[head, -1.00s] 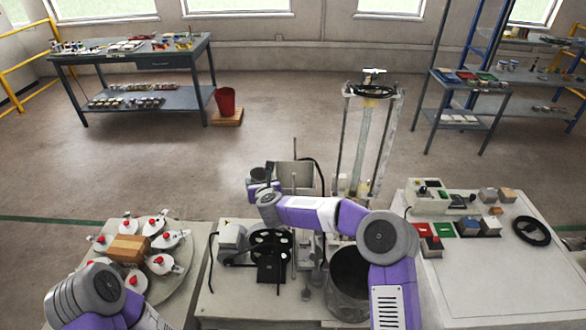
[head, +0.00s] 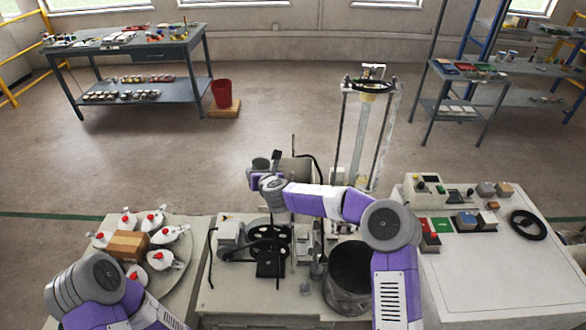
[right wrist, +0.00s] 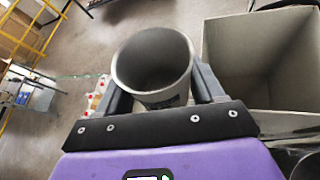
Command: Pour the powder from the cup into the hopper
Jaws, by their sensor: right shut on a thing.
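The cup (right wrist: 152,98) is a grey, round, open-topped vessel, held between the two fingers of my right gripper (right wrist: 158,72). Its mouth faces the right wrist camera; I cannot make out powder inside. In the head view the cup (head: 260,163) is small and dark, just left of the hopper. The hopper (right wrist: 292,45) is a square, open grey box right of the cup in the right wrist view, and the cup is beside its opening, not over it. In the head view the hopper (head: 297,172) stands behind my right forearm. My left gripper is out of view.
A black-wheeled machine (head: 268,243) and a dark round drum (head: 345,290) stand on the middle bench. A round plate (head: 180,285) with red-capped vessels is at left. A tall column frame (head: 345,130) rises behind; a control console (head: 480,265) is at right.

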